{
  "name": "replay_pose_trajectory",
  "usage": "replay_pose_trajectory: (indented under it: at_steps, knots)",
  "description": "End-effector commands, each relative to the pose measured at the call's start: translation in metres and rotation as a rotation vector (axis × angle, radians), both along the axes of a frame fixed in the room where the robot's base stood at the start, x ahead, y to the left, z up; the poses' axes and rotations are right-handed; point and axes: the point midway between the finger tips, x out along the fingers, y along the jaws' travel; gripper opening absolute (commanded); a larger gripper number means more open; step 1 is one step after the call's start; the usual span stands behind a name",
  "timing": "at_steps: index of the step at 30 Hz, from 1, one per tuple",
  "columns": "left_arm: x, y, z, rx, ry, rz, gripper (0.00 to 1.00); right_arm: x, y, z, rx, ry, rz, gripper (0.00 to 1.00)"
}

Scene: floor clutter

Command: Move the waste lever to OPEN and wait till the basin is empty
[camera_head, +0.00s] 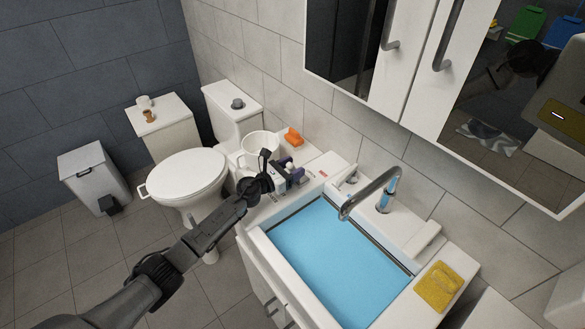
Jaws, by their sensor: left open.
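The basin (262,243) is full of blue water (335,250) and is set in a white counter. A chrome tap (372,194) arches over its back edge, with a blue band on its post. A small pale fitting (348,180) sits at the basin's back left corner; I cannot tell whether it is the waste lever or how it is set. My left gripper (292,174) is open over the counter's left end, left of the basin. Small dark and purple parts beside it are hard to separate from the jaws. My right gripper is not in view.
A white bucket-like container (260,144) and an orange item (293,136) stand behind the gripper. A yellow cloth (438,286) lies at the counter's right. The toilet (188,175) and a pedal bin (94,176) are left. Wall cabinets (418,60) hang above the tap.

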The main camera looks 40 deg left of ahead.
Motion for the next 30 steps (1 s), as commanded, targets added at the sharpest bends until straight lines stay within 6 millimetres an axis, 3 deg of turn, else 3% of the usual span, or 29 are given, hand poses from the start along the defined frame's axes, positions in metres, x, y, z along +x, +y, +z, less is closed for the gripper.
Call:
replay_pose_trajectory:
  at_steps: [7, 24, 30]
  knots:
    - [0.0003, -0.0002, 0.0000, 0.000, 0.000, 0.000, 0.55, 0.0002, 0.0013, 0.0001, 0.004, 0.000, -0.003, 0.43]
    - [0.0001, 0.0000, 0.0000, -0.001, 0.000, 0.000, 0.01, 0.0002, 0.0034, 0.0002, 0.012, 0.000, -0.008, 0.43]
    - [0.0001, 0.0002, 0.0002, -0.001, 0.000, 0.001, 0.00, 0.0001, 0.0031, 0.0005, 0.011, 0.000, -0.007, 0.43]
